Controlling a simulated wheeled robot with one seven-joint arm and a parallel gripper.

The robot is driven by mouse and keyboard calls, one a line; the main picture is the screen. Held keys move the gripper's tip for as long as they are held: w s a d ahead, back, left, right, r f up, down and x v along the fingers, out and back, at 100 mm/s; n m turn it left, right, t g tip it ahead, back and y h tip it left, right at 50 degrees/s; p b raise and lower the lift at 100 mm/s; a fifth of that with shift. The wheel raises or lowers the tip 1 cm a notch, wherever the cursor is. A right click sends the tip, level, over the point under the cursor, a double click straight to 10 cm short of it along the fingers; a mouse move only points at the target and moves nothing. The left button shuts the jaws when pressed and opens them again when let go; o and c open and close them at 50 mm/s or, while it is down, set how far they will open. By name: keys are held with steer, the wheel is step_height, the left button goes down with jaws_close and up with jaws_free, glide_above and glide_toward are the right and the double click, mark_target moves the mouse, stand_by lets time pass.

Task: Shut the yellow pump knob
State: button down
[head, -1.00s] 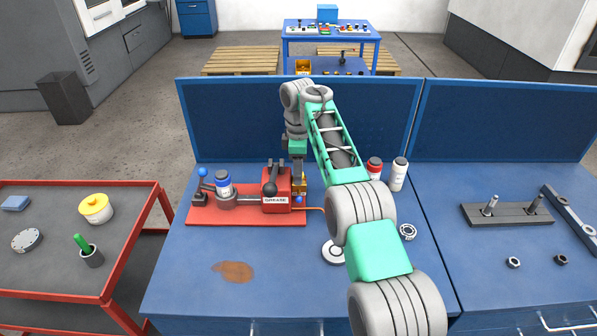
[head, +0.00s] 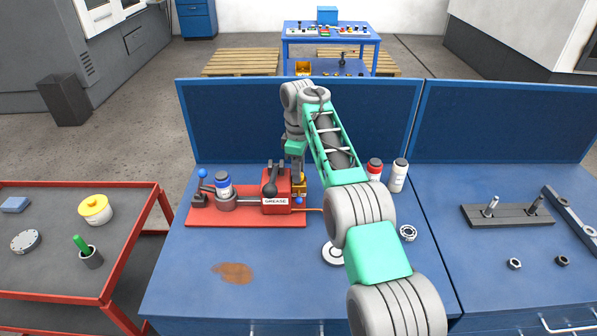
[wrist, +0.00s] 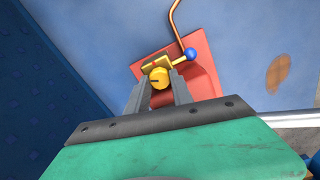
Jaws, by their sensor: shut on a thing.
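The yellow pump knob (wrist: 158,77) is round with a dark line across its face. It sits on a yellow fitting with a blue-tipped lever (wrist: 188,54) at the end of the red grease pump. My gripper (wrist: 160,86) is shut on the knob, with one grey finger on each side of it. In the head view, my gripper (head: 298,172) points down behind the red GREASE block (head: 276,201). There, the yellow fitting (head: 300,187) shows only in part and the knob itself is hard to make out.
The pump stands on a red base plate (head: 230,219) with a black lever. A blue-lidded jar (head: 223,184) stands left of the block. A red-capped bottle (head: 374,169) and a white bottle (head: 399,175) stand right of my arm. A blue panel (head: 235,120) rises behind.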

steer(key=shift+m, duration=0.3)
steer(key=c, duration=1.1)
jaws_free()
